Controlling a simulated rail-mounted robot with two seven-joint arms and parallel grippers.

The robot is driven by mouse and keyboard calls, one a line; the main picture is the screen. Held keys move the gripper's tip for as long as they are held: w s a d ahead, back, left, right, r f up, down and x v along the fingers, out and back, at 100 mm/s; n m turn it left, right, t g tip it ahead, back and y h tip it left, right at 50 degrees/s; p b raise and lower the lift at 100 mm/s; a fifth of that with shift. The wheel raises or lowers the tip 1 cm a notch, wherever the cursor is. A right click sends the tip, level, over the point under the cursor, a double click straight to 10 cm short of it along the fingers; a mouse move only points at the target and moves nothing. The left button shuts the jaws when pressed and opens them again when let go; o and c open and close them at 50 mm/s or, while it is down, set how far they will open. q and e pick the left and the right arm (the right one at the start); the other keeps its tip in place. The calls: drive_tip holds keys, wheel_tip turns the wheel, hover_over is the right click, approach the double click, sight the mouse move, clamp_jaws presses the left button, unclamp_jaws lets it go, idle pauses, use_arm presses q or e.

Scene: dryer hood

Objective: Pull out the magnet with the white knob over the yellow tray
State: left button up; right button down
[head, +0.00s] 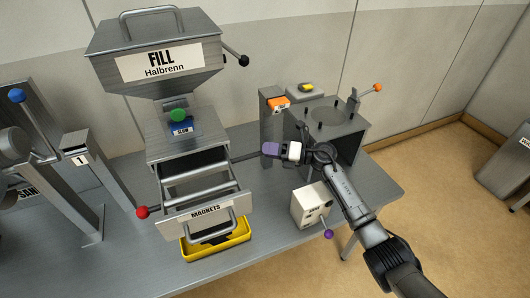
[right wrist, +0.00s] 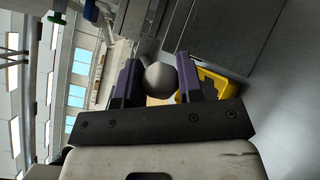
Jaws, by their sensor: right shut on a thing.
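My right gripper (head: 270,150) has purple fingers and is at the right side of the grey magnet housing. In the right wrist view it is shut on a round pale knob (right wrist: 160,77), the white knob, which the fingers hide in the head view. A dark rod (head: 246,157) runs from the housing towards this gripper. The drawer front marked MAGNETS (head: 205,211) is out, with metal bars (head: 197,171) behind it. A red knob (head: 142,212) is at its left. The yellow tray (head: 187,250) lies on the table below the drawer front; it also shows in the right wrist view (right wrist: 219,90).
The hopper marked FILL (head: 160,62) stands above the housing, with a green knob (head: 178,115) below it. A grey box-shaped stand (head: 345,128) is behind my right gripper. A small white box with a purple-knobbed lever (head: 310,206) stands on the table in front.

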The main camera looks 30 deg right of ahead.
drive_tip(key=shift+f, duration=0.15)
drive_tip(key=c, duration=0.8)
unclamp_jaws()
drive_tip(key=p+v, duration=0.1)
drive_tip(key=v, duration=1.2)
drive_tip(key=shift+s+d, duration=0.25)
drive_tip(key=shift+d, duration=0.05)
